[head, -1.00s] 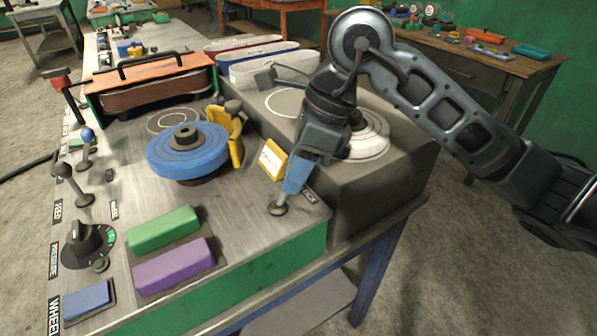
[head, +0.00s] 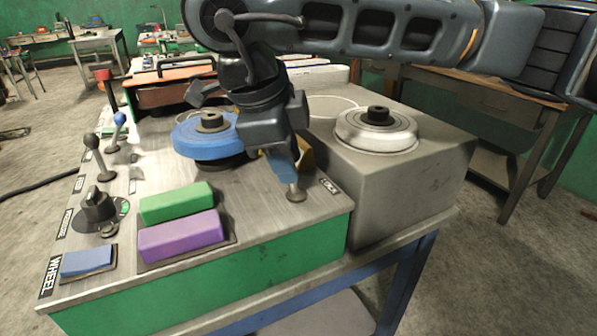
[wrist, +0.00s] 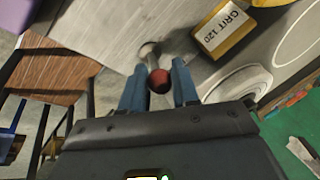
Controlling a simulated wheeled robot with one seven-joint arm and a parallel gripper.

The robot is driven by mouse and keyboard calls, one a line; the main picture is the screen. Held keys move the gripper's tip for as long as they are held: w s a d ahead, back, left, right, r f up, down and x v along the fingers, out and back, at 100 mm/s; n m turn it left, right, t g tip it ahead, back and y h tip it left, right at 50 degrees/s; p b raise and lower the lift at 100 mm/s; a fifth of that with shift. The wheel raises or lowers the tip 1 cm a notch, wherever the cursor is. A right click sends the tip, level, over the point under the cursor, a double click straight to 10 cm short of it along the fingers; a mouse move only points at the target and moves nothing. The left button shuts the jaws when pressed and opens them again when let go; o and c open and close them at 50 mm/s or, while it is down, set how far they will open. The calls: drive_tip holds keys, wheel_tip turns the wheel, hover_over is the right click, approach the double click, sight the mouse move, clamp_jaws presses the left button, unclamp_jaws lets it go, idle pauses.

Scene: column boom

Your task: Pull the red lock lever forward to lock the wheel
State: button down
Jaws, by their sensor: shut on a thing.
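The lock lever's red knob (wrist: 160,80) sits between the blue fingers of my gripper (wrist: 158,68) in the wrist view. The gripper is shut on the lever, whose pale stem runs up from the knob to the panel. In the head view, my gripper (head: 286,170) is at the lever's round base (head: 296,194), beside the LOCK label (head: 330,187). Fingers and wrist hide the knob and most of the stem there. The blue wheel (head: 200,137) lies to the left of my gripper, and a pale grey wheel (head: 377,128) to its right.
A yellow GRIT 120 block (wrist: 226,28) is close to my fingers in the wrist view. The purple block (head: 180,236), green block (head: 176,202) and a black dial (head: 98,207) lie to the left. The grey housing (head: 410,185) stands to the right.

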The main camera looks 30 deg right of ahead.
drive_tip(key=shift+a+f+h+b, duration=0.15)
drive_tip(key=shift+a+h+b, duration=0.4)
drive_tip(key=shift+h, duration=0.2)
drive_tip(key=shift+a+f+h+b, duration=0.15)
drive_tip(key=shift+a+h+b, duration=0.25)
drive_tip(key=shift+h+b, duration=0.3)
drive_tip(key=shift+a, duration=0.1)
drive_tip(key=c, duration=0.9)
unclamp_jaws()
drive_tip(key=shift+o, duration=0.2)
drive_tip(key=v, duration=0.7)
drive_tip(key=shift+a+r, duration=0.15)
drive_tip(key=shift+a, duration=0.2)
drive_tip(key=shift+s, duration=0.1)
